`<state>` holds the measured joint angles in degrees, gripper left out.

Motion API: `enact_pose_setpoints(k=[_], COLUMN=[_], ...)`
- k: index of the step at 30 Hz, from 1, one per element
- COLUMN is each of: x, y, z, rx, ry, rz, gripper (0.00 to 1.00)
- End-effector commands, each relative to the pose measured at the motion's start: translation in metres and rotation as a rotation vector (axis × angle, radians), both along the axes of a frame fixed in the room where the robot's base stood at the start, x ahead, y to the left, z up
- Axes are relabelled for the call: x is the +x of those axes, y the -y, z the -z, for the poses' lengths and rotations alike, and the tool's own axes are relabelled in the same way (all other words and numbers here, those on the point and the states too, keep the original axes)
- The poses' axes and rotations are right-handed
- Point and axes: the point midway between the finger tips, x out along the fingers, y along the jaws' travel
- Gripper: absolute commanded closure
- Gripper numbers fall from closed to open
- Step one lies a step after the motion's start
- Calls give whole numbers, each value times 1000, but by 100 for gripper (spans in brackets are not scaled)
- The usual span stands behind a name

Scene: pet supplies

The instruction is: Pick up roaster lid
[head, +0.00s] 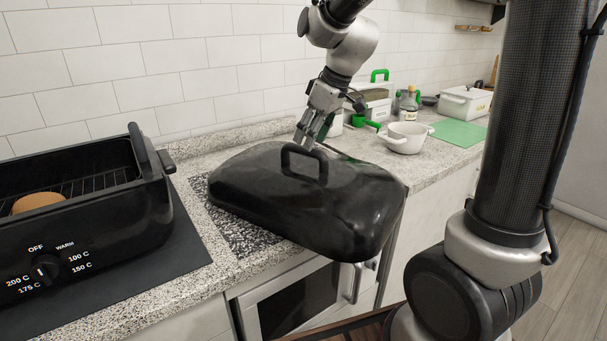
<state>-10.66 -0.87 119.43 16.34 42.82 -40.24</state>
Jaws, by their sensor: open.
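The roaster lid (337,207) is a large, glossy black cover with a loop handle (304,161) on top. It rests on the speckled counter to the right of the roaster, and its front right part reaches past the counter's front edge. My gripper (312,143) is open, pointing down just behind and above the lid's handle. I cannot tell whether a finger touches the handle. The black roaster base (88,240) stands uncovered at the left, with a wire rack and a round tan item (38,202) inside.
A white bowl (404,138), a green cutting board (458,132), a bottle (408,104) and a white lidded box (464,103) stand farther right on the counter. A tiled wall (130,60) runs behind. A dark patterned mat (240,232) shows beneath the lid.

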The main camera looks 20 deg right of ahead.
Motion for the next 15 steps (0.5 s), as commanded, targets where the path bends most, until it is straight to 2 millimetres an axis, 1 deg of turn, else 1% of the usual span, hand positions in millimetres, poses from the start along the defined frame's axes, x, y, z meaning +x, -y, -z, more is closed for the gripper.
enact_pose_setpoints(k=[9,12,15], x=[16,19,20], y=[-15,-17,-17], z=[41,49,51], rx=[0,0,0], ry=[-4,-2,-1], rz=[2,3,3], gripper=[53,53,53])
